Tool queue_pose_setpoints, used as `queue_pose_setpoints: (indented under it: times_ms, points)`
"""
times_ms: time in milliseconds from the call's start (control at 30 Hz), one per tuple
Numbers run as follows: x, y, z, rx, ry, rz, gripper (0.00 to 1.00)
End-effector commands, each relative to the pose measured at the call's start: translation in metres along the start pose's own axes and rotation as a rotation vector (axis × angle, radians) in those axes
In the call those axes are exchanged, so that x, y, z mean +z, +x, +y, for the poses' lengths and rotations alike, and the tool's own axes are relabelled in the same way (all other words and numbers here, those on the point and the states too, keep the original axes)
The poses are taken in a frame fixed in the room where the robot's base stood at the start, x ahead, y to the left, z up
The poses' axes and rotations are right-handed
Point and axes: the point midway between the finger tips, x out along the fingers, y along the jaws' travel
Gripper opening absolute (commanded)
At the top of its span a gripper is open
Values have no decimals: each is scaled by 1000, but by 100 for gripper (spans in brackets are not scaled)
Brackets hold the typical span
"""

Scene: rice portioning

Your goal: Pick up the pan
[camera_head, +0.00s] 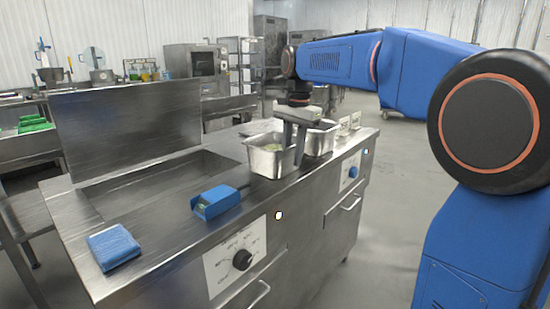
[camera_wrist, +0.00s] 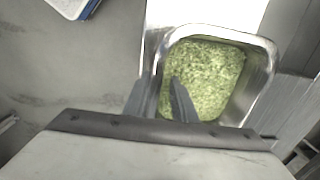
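A steel pan (camera_head: 268,160) stands on the steel counter in the head view. In the wrist view the pan (camera_wrist: 262,70) holds pale green, grainy food. My gripper (camera_head: 293,140) points down over the pan's right-hand wall in the head view. In the wrist view the fingers of my gripper (camera_wrist: 160,95) are apart, one outside the pan's left wall and one over the food side. The wall runs between them, with gaps visible. I cannot tell how deep the fingertips reach.
A second steel pan (camera_head: 320,138) stands close behind the first. A blue device (camera_head: 216,201) and a blue box (camera_head: 113,247) lie on the counter (camera_head: 175,243) nearer the front. A sunken basin (camera_head: 150,185) and upright steel panel (camera_head: 128,125) are at the left.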

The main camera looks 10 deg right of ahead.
Motion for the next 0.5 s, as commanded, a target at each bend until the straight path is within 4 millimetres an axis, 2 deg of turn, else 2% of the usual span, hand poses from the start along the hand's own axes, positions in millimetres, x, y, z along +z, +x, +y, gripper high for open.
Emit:
queue_pose_setpoints:
  times_ms: [200, 500]
  points:
    - [0, 25, -1, 1, 0, -1, 24]
    - [0, 30, -1, 0, 0, 0, 24]
